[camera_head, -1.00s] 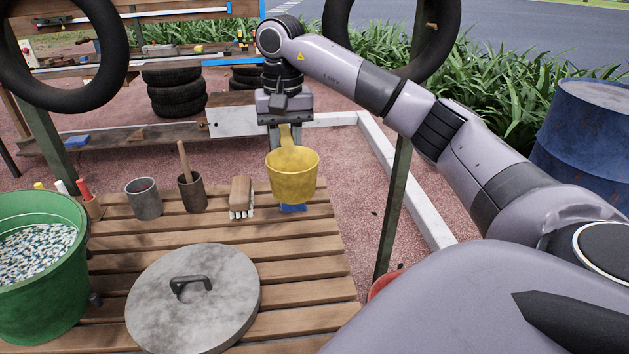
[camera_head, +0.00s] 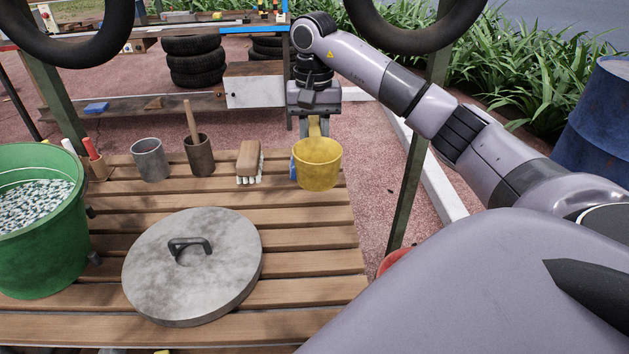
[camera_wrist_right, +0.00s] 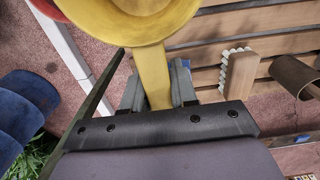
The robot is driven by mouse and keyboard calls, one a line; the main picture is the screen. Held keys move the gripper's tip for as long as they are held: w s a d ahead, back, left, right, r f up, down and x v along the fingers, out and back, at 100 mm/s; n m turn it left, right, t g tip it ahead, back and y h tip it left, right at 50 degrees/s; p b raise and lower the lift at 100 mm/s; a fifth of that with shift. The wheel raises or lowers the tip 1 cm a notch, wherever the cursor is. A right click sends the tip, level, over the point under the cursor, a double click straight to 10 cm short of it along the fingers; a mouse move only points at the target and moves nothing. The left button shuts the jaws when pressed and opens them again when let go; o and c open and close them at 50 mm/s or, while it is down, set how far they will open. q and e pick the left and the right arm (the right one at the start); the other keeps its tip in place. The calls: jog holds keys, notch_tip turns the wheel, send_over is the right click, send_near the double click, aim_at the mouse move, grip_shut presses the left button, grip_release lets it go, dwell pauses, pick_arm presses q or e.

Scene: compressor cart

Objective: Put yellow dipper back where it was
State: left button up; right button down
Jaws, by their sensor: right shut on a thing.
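The yellow dipper (camera_head: 318,164) is at the far right corner of the slatted wooden table (camera_head: 300,292), its cup facing up. My right gripper (camera_head: 314,127) is shut on the dipper's handle behind the cup. In the right wrist view the handle (camera_wrist_right: 153,72) runs between the fingers of my right gripper (camera_wrist_right: 158,92). A blue thing (camera_head: 293,166) shows just left of the cup and is mostly hidden by it. I cannot tell whether the cup touches the table. My left gripper is not in view.
A brush (camera_head: 249,161) lies left of the dipper. A dark cup with a stick (camera_head: 199,155) and a grey cup (camera_head: 150,160) stand farther left. A round metal lid (camera_head: 195,285) lies in front. A green bucket (camera_head: 40,255) is at left. A post (camera_head: 408,190) stands right of the table.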

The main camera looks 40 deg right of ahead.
send_over(314, 195)
notch_tip(314, 195, down, 6)
jog(key=shift+f, duration=2.8)
jog(key=shift+f, duration=0.1)
jog(key=c, duration=0.9)
grip_release()
notch_tip(314, 195, up, 12)
jog(key=shift+d+r, duration=0.1)
jog(key=shift+r, duration=0.05)
